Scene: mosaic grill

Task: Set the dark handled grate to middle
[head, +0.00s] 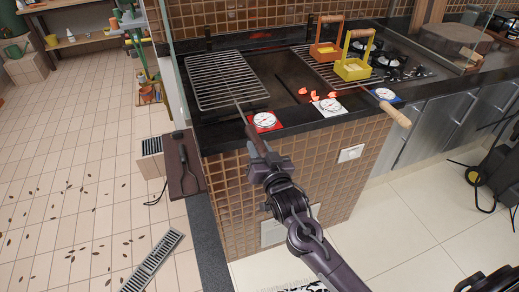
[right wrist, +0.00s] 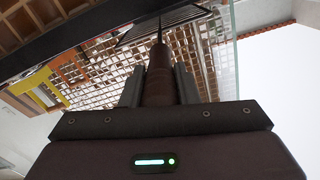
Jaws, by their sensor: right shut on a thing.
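The dark handled grate (head: 226,80) lies over the left part of the grill, its bars flat on the black counter. Its thin rod runs toward the front edge and ends in a dark brown handle (right wrist: 160,75). My right gripper (head: 262,150) is shut on this handle at the counter's front edge. In the right wrist view, the two fingers (right wrist: 158,88) sit on both sides of the handle. The middle section (head: 290,85) of the grill is a dark opening with glowing coals at its front. My left gripper is not in view.
A second grate with a light wooden handle (head: 395,114) lies to the right, bearing a yellow basket (head: 353,70) and an orange basket (head: 325,51). Three dials, red (head: 264,121), white (head: 329,105) and blue (head: 384,95), line the counter's front.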

